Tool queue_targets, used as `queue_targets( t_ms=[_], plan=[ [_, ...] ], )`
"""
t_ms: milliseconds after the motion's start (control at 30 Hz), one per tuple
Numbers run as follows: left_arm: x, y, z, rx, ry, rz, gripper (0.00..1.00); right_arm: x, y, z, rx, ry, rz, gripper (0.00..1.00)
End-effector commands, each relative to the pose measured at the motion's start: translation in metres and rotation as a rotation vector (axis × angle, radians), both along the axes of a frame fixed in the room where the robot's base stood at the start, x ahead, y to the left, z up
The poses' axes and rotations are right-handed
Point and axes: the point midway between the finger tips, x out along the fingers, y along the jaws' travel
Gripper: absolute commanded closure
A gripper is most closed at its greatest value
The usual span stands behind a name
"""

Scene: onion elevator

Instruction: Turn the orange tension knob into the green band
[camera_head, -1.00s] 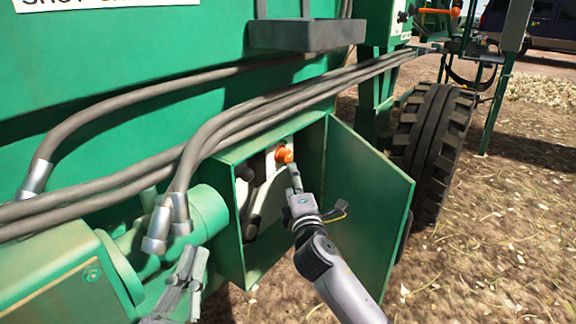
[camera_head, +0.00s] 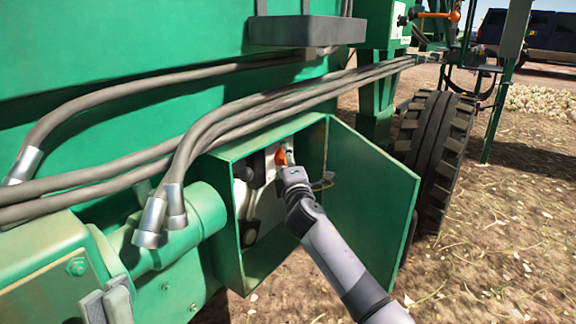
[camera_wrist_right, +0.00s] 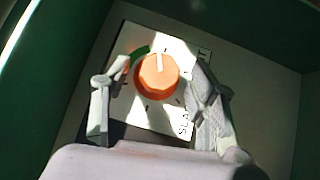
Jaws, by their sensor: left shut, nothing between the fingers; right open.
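The orange tension knob (camera_head: 281,157) is on a pale panel inside the open green box. In the right wrist view the knob (camera_wrist_right: 157,77) has a white pointer line aimed nearly straight up. The green band (camera_wrist_right: 139,54) is a short arc at the knob's upper left, left of the pointer. My right gripper (camera_head: 289,160) reaches into the box. In the wrist view its open fingers (camera_wrist_right: 155,90) stand on either side of the knob; I cannot tell whether they touch it. My left gripper (camera_head: 108,305) is shut and empty at the lower left, partly cut off.
The box door (camera_head: 370,195) stands open to the right of my right arm. Thick grey hoses (camera_head: 240,112) run above the box. A tyre (camera_head: 436,150) stands behind the door. Bare ground lies at the right.

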Motion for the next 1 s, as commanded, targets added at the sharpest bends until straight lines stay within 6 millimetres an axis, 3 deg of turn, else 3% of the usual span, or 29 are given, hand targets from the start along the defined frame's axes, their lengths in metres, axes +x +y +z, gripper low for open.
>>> queue_targets(
  t_ms=[200, 900, 1000],
  plan=[
    [0.0001, 0.0, 0.0003, 0.0, 0.0, 0.0, 1.0, 0.0, -0.0001, 0.0001, 0.0, 0.0, 0.0, 0.47],
    [0.0003, -0.0003, -0.0001, 0.001, 0.002, 0.0, 1.0, -0.0002, -0.0003, -0.0007, -0.001, 0.001, 0.0, 0.94],
    [0.0004, -0.0003, -0.0008, 0.001, 0.002, 0.0, 1.0, -0.0001, -0.0003, -0.0012, -0.001, 0.0, 0.0, 0.94]
  ],
)
